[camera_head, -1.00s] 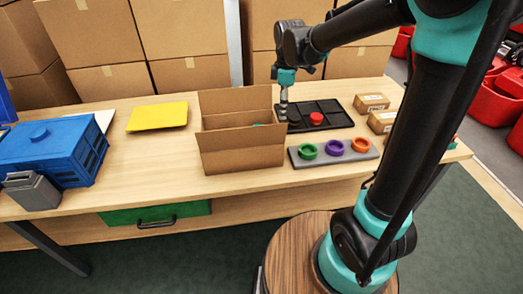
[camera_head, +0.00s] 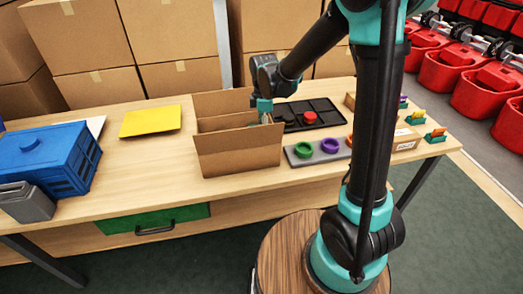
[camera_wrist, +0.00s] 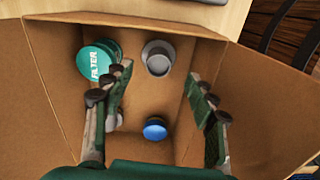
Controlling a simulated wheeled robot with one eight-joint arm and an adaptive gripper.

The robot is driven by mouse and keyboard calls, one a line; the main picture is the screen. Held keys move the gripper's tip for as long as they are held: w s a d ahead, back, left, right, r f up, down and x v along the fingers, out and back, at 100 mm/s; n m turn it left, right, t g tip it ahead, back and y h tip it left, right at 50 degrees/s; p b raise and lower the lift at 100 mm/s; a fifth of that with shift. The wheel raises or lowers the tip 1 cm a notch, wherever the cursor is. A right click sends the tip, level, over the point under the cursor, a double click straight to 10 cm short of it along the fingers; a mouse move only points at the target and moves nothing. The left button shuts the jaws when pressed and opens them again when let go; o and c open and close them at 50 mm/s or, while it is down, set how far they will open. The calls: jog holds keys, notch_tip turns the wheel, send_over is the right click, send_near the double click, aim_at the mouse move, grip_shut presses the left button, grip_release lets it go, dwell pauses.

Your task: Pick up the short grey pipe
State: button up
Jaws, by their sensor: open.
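The short grey pipe (camera_wrist: 158,57) is inside the open cardboard box (camera_head: 238,151). In the wrist view it is near the upper wall of the box, showing a round open end. My gripper (camera_wrist: 158,78) is open and empty, with its fingers reaching down into the box. The pipe shows between and slightly beyond the fingertips; I see no contact. In the head view the box's front wall hides the pipe and my fingers.
In the box, a teal FILTER cylinder (camera_wrist: 98,60) is beside the left finger, and a blue round piece (camera_wrist: 155,128) lies between the fingers. Box walls surround the gripper closely. A black tray (camera_head: 306,114) and grey ring holder (camera_head: 318,153) stand right of the box.

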jog(key=shift+a+f, duration=0.15)
jog(key=shift+f, duration=1.65)
jog(key=shift+a+f, duration=0.15)
jog(key=shift+f, duration=1.65)
jog(key=c, duration=1.2)
